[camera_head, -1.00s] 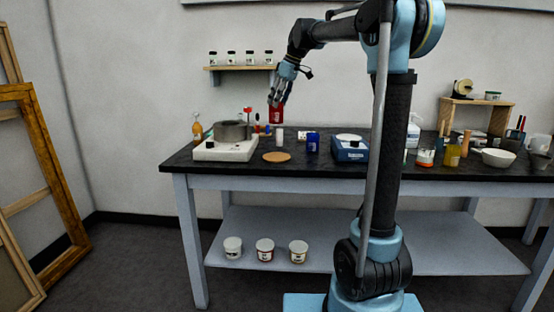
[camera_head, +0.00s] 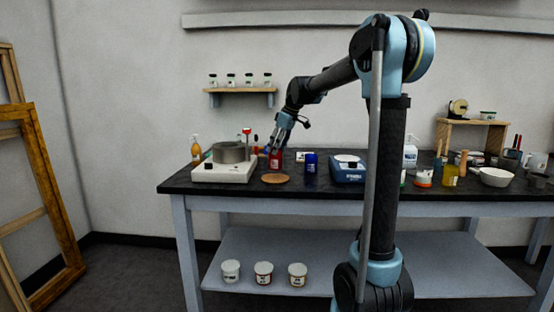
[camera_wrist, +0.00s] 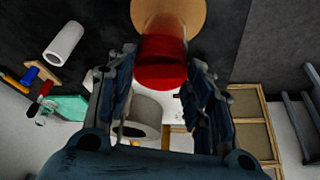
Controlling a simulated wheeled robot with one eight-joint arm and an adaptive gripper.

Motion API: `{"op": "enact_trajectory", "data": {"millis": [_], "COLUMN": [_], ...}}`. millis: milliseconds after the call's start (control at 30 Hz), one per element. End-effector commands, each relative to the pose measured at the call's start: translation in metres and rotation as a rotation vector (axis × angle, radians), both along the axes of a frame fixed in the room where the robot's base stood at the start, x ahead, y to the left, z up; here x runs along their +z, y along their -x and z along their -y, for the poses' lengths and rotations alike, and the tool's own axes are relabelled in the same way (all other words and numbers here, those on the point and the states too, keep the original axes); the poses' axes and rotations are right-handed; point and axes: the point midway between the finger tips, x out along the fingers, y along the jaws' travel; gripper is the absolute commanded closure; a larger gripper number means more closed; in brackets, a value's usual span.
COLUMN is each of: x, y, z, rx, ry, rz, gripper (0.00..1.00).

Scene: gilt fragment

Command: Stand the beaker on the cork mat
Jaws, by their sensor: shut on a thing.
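The beaker (camera_head: 275,160) holds something red and is clasped upright in my gripper (camera_head: 277,147), low over the bench. In the wrist view the red beaker (camera_wrist: 162,62) sits between the two fingers of my gripper (camera_wrist: 160,75). The round tan cork mat (camera_head: 275,179) lies bare on the dark bench top, just in front of and below the beaker in the head view. In the wrist view the cork mat (camera_wrist: 168,12) shows past the beaker, partly covered by it. I cannot tell whether the beaker's base touches anything.
A white hotplate (camera_head: 222,173) with a grey pot (camera_head: 231,152) stands left of the mat. A blue bottle (camera_head: 311,163) and a blue device (camera_head: 347,170) stand to the right. A white cylinder (camera_wrist: 64,43) is near the beaker in the wrist view. The bench's front edge is close to the mat.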

Motion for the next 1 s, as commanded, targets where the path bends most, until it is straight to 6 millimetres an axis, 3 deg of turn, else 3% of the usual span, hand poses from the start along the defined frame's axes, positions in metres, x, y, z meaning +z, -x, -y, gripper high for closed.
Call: {"op": "enact_trajectory", "data": {"millis": [333,700,733,800,1000], "x": [-0.037,-0.042,-0.042,-0.042,-0.042], "y": [0.000,0.000,0.000,0.000,0.000], "z": [0.000,-0.001,-0.001,-0.001,-0.001], "rx": [0.000,0.001,0.001,0.001,0.002], "ry": [0.000,0.000,0.000,0.000,0.000], "rz": [0.000,0.000,0.000,0.000,0.000], "gripper": [0.92,0.92,0.51,0.35,0.33]}}
